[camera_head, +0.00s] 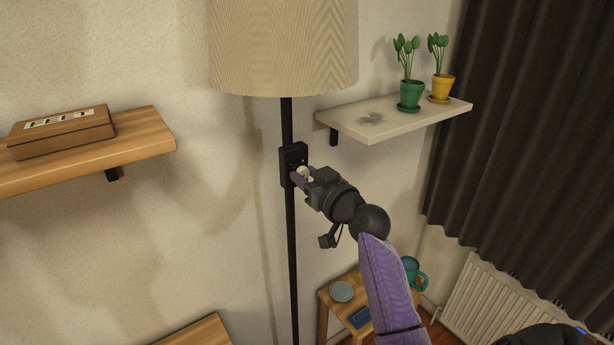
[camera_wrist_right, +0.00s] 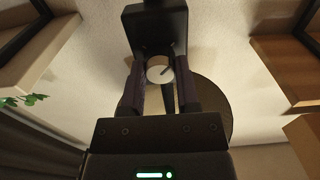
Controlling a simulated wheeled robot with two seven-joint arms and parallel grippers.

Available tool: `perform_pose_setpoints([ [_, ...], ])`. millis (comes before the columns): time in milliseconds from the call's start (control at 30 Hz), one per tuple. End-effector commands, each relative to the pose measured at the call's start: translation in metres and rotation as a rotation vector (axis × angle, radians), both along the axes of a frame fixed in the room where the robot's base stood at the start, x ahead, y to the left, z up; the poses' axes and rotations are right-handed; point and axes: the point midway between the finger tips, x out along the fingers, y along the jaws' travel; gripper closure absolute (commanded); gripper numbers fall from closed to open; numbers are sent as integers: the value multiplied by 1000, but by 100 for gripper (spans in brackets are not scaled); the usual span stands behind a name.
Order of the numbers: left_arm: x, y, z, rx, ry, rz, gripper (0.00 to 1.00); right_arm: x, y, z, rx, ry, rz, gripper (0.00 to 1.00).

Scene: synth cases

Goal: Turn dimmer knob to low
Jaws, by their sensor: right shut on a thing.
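The dimmer knob (camera_head: 304,172) is a small cream dial on a black box (camera_head: 293,157) fixed to the black pole of a floor lamp. In the right wrist view the knob (camera_wrist_right: 160,69) is round with a dark pointer line that slants toward the upper right of that picture. My right gripper (camera_head: 301,177) is shut on the knob, with one finger on either side in the wrist view (camera_wrist_right: 160,80). The gripper hides part of the knob in the head view. The lamp has a wide beige pleated shade (camera_head: 284,45). My left gripper is not in view.
A pale shelf (camera_head: 420,122) with a green pot (camera_head: 411,95) and a yellow pot (camera_head: 442,87) is right of the lamp. A wooden shelf (camera_head: 150,137) with a box (camera_head: 62,132) is at left. A small table with a teal mug (camera_head: 417,278) stands below my right arm.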

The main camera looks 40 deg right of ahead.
Motion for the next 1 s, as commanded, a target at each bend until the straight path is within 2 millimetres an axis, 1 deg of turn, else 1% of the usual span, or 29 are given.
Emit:
perform_pose_setpoints([
  [267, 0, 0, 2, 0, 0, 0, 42, 0, 0, 0, 31, -3, 0, 100],
  [467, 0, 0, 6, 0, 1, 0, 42, 0, 0, 1, 137, -14, 1, 100],
  [1000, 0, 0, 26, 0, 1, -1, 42, 0, 1, 3, 634, -72, 0, 100],
])
